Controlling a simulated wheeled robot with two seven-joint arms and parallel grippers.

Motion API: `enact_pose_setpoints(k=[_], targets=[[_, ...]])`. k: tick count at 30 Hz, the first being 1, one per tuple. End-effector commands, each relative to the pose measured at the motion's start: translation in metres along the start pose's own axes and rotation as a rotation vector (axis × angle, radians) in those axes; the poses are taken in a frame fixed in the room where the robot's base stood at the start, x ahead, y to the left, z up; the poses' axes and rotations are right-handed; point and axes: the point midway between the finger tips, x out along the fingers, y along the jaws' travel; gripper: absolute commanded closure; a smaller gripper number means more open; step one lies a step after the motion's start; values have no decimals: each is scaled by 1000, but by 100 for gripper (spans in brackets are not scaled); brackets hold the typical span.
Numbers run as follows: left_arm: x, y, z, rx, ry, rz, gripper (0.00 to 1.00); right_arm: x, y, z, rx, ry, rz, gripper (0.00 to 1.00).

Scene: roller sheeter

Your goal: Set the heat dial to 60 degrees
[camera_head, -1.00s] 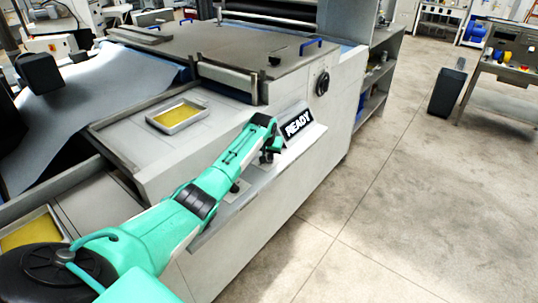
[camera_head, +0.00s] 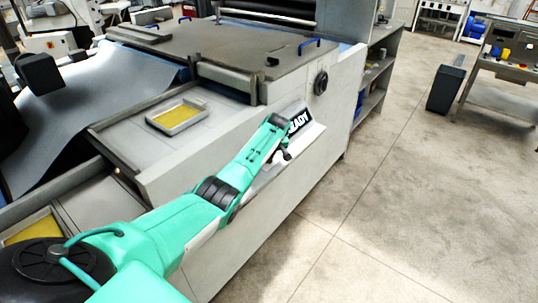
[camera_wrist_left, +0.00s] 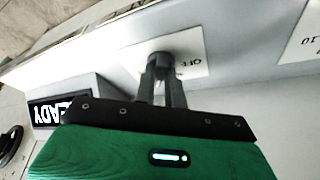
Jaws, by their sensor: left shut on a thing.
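My left gripper (camera_wrist_left: 165,95) is shut on a dark grey knob (camera_wrist_left: 160,62), which stands in front of a white label plate (camera_wrist_left: 195,50). The plate's print is partly hidden; the letters "art" show. I cannot tell whether this knob is the heat dial, and its pointer and any degree marks are not readable. In the head view the left gripper (camera_head: 282,155) is at the machine's sloped front panel, just below the READY display (camera_head: 299,121). The display also shows in the left wrist view (camera_wrist_left: 50,110). My right gripper is not in view.
Another white label plate (camera_wrist_left: 303,35) with small print lies to the right in the wrist view. A black handwheel (camera_head: 321,82) is on the machine's side above the display. A yellow-bottomed tray (camera_head: 177,116) sits on the machine.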

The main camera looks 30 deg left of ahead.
Motion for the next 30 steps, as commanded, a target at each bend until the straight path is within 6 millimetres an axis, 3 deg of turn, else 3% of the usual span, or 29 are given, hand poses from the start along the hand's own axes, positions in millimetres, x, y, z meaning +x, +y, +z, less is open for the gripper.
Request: enact_pose_setpoints(k=[10, 26, 27, 30], targets=[[0, 2, -1, -129, 2, -51, 100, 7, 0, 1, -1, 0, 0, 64], [-1, 2, -2, -149, 2, -59, 100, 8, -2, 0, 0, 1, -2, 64], [-1, 2, -2, -149, 2, -59, 80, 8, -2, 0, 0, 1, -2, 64], [-1, 2, -1, -149, 2, -60, 66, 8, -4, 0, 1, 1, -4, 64]])
